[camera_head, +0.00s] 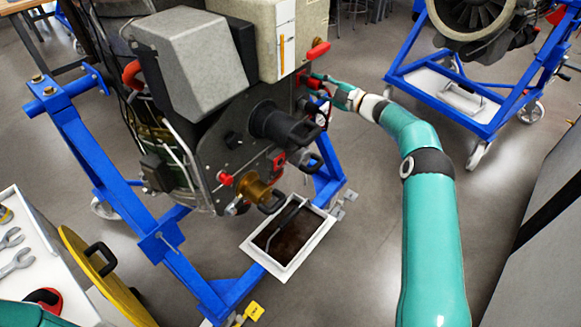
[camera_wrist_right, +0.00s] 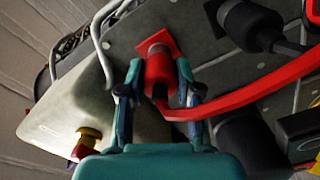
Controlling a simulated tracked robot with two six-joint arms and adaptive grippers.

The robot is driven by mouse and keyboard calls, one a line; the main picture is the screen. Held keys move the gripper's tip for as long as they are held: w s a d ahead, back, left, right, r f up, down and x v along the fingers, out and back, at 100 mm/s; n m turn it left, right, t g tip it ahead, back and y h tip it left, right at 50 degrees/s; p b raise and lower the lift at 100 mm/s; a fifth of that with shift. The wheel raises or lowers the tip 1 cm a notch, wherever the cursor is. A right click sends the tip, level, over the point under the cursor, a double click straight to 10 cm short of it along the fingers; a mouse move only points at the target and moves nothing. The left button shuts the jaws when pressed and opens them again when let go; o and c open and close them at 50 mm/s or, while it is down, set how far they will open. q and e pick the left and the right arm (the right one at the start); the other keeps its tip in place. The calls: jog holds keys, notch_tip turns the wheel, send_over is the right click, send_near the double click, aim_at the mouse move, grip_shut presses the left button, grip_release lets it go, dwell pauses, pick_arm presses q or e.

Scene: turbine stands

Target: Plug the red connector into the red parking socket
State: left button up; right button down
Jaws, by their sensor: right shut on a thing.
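The red connector (camera_wrist_right: 159,74) sits between the two teal fingers of my right gripper (camera_wrist_right: 160,84), which is shut on it. A red cable (camera_wrist_right: 250,97) curves from its near end to the right. A red square socket plate (camera_wrist_right: 157,45) is on the dark panel just beyond the connector. The connector's far end lies against or very near this plate; I cannot tell if it is seated. In the head view my right gripper (camera_head: 321,82) is at the right side of the turbine unit, and its fingers partly hide the red parts there. My left gripper is out of view.
The turbine unit (camera_head: 190,62) stands in a blue frame (camera_head: 85,150). Black fittings (camera_head: 277,124) and a brass valve (camera_head: 257,190) project from its panel. A drip tray (camera_head: 247,240) lies below.

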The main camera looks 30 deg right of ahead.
aim_at(320, 86)
jog(key=shift+w, duration=0.1)
jog(key=c, duration=0.7)
grip_release()
jog(key=shift+o, duration=0.7)
jog(key=shift+b+v, duration=0.95)
jog(key=shift+v, duration=1.15)
jog(key=shift+b+v, duration=0.45)
jog(key=shift+v, duration=1)
